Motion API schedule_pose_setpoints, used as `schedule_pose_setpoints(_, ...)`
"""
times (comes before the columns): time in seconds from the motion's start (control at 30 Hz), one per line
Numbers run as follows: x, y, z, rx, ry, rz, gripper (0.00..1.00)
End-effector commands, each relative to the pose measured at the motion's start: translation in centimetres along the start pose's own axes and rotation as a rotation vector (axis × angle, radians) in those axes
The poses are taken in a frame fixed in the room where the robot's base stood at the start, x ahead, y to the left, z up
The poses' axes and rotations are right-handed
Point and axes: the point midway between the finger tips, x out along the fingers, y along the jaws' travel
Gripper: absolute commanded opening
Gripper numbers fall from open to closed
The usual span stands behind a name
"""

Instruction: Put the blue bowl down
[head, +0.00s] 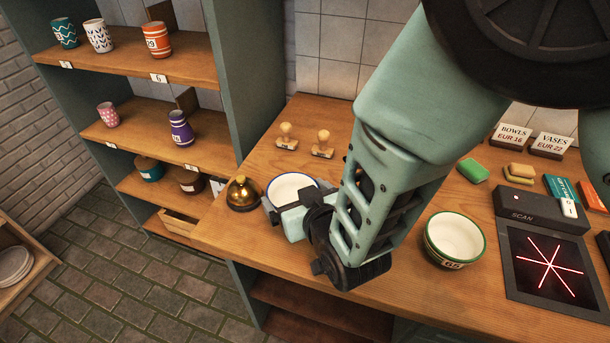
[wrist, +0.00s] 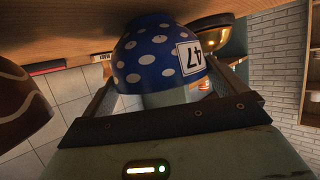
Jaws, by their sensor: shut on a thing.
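The blue bowl (wrist: 160,55) has white dots and a label reading 47, and it shows upside down in the wrist view. In the head view the bowl (head: 292,186) is upright at the counter's left part, white inside with a blue rim. My gripper (head: 290,212) is shut on it from the near side; the fingers show at its sides in the wrist view (wrist: 168,92). The bowl's base is at or very close to the wooden counter (head: 262,238); I cannot tell whether it touches. My gripper and arm hide part of the bowl in the head view.
A brass bell (head: 242,194) stands close left of the bowl. A green-rimmed bowl (head: 455,241) and a scanner (head: 546,262) stand to the right. Two stamps (head: 286,137) are behind. A brown vessel (wrist: 20,105) is at the wrist view's left edge. Shelves (head: 150,62) stand left.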

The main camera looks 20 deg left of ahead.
Motion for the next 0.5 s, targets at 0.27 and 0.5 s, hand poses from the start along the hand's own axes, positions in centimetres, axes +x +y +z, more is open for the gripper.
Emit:
schedule_pose_setpoints(0.27,0.10,0.02,0.24,0.000,0.000,0.000,1.00)
schedule_pose_setpoints(0.5,-0.44,-0.02,-0.01,0.001,0.000,0.000,1.00)
